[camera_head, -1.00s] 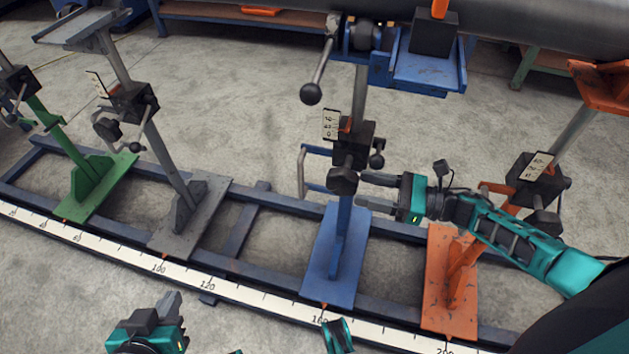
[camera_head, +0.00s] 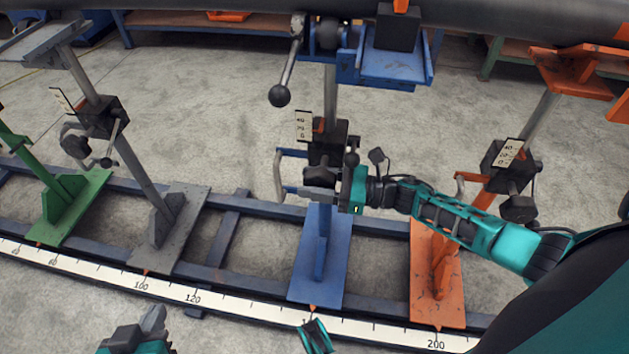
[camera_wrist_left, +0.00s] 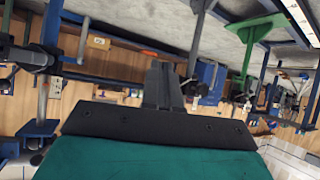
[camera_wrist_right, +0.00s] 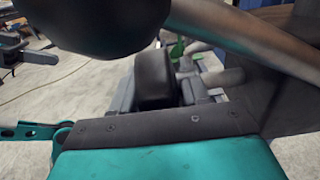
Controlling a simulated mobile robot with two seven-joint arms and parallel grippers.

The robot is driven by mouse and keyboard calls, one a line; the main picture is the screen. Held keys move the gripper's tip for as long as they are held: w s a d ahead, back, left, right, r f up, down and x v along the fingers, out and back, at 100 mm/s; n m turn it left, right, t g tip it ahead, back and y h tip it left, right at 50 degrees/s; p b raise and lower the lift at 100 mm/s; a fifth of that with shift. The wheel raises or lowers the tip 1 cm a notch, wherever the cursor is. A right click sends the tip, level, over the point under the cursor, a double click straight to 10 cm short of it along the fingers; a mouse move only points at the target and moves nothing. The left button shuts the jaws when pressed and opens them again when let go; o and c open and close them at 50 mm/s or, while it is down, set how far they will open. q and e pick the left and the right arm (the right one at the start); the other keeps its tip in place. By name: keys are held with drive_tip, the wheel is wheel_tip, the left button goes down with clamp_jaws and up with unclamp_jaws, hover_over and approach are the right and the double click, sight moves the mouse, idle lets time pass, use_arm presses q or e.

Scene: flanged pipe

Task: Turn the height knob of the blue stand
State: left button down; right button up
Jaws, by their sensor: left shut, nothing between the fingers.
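The blue stand (camera_head: 318,262) stands on the rail in the middle of the head view. Its dark height knob (camera_head: 320,176) is on the front of the dark clamp block (camera_head: 333,139). My right gripper (camera_head: 335,185) is at the knob from the right, its fingers largely hidden. In the right wrist view a dark rounded piece, apparently the knob (camera_wrist_right: 155,80), lies straight ahead of the palm. Whether the fingers press on it cannot be told. My left gripper (camera_head: 153,320) is shut and empty at the lower left; its closed fingers show in the left wrist view (camera_wrist_left: 163,85).
A ball-ended lever (camera_head: 351,160) sits close above my right gripper; its ball looms in the right wrist view (camera_wrist_right: 100,22). The orange stand (camera_head: 437,275) is behind my right forearm. Grey (camera_head: 160,235) and green (camera_head: 70,210) stands are left. A pipe (camera_head: 480,22) crosses above.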

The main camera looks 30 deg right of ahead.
drive_tip(key=c, duration=0.7)
drive_tip(key=shift+r+g+h+p, duration=0.3)
drive_tip(key=shift+h+p, duration=0.2)
drive_tip(key=shift+p, duration=0.6)
drive_tip(key=shift+f+g+h+p, duration=0.1)
drive_tip(key=shift+g+h+p, duration=0.2)
drive_tip(key=shift+p, duration=0.15)
drive_tip(key=shift+f, duration=0.1)
drive_tip(key=shift+f+h+p, duration=0.15)
drive_tip(key=shift+h+p, duration=0.15)
drive_tip(key=shift+p, duration=0.05)
use_arm(q)
drive_tip(key=shift+s+a+r, duration=0.25)
drive_tip(key=shift+a+r, duration=0.4)
drive_tip(key=shift+r, duration=0.1)
use_arm(e)
drive_tip(key=shift+s+f, duration=0.1)
drive_tip(key=shift+f, duration=0.05)
drive_tip(key=o, duration=0.9)
drive_tip(key=shift+o, duration=0.2)
